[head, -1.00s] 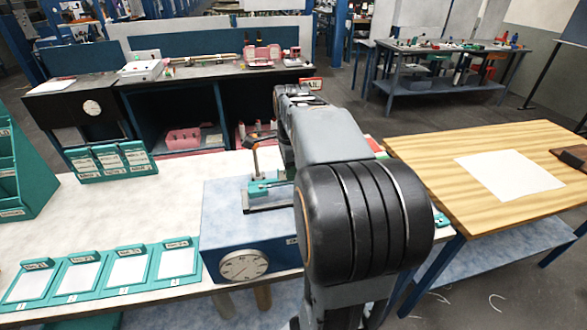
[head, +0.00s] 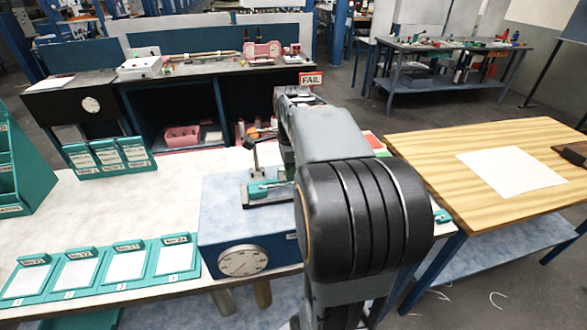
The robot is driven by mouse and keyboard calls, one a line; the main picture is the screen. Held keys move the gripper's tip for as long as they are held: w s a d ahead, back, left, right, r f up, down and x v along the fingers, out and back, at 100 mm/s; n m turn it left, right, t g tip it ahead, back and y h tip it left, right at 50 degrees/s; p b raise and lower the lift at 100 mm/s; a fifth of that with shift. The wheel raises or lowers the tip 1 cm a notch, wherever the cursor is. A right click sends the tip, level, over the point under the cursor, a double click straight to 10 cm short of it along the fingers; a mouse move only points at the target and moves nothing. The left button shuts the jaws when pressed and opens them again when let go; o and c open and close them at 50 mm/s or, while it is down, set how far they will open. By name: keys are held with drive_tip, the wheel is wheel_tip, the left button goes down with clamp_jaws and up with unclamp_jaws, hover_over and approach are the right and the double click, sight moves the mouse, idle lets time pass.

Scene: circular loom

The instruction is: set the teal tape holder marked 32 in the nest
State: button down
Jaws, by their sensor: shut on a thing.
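A blue box (head: 222,216) with a round dial on its front stands on the pale bench. On its top is a dark fixture, which seems to be the nest, with a teal piece (head: 265,187) at it and an upright lever (head: 256,155) behind. The teal piece runs to the edge of my arm. I cannot read a 32 on it, nor tell whether it is seated. My arm reaches over the box and hides the right part of its top. My gripper is hidden behind my arm, so its jaws and anything in them do not show.
Several teal-framed cards (head: 119,268) lie at the bench's front left. A teal label rack (head: 110,156) stands behind them, with a teal bin stand (head: 20,170) at far left. A wooden table (head: 430,165) stands right. A FAIL sign (head: 312,79) is behind my arm.

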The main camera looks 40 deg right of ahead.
drive_tip(key=shift+f, duration=0.4)
idle(0.4)
drive_tip(key=shift+f+b, duration=0.25)
drive_tip(key=shift+b, duration=0.15)
drive_tip(key=c, duration=1)
unclamp_jaws()
drive_tip(key=shift+r, duration=0.1)
drive_tip(key=shift+r, duration=0.1)
wheel_tip(320, 180, up, 14)
drive_tip(key=shift+f+p, duration=0.2)
drive_tip(key=shift+p, duration=0.4)
